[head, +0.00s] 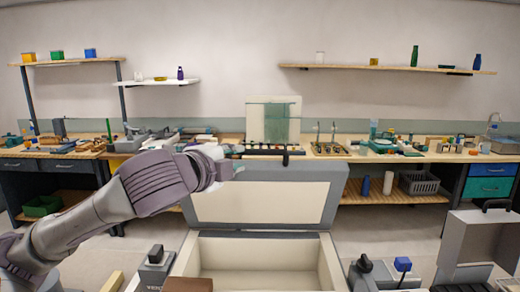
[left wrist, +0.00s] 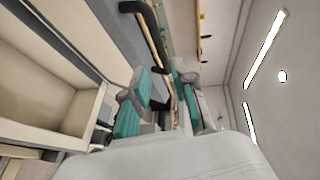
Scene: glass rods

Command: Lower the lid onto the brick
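The lid (head: 262,200) stands raised at the back of an open cream box (head: 305,236), with a dark handle (head: 285,157) on its top edge. The handle (left wrist: 152,35) also shows in the left wrist view. My left gripper (head: 238,172) is at the lid's upper left part in the head view. My right gripper is not in view.
A tan block (head: 112,282) and a grey device (head: 155,268) are left of the box. A black-knobbed item (head: 364,264) and a blue-topped item (head: 403,264) are right of it. A grey case (head: 480,240) stands open at far right. A cluttered bench (head: 350,157) runs behind.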

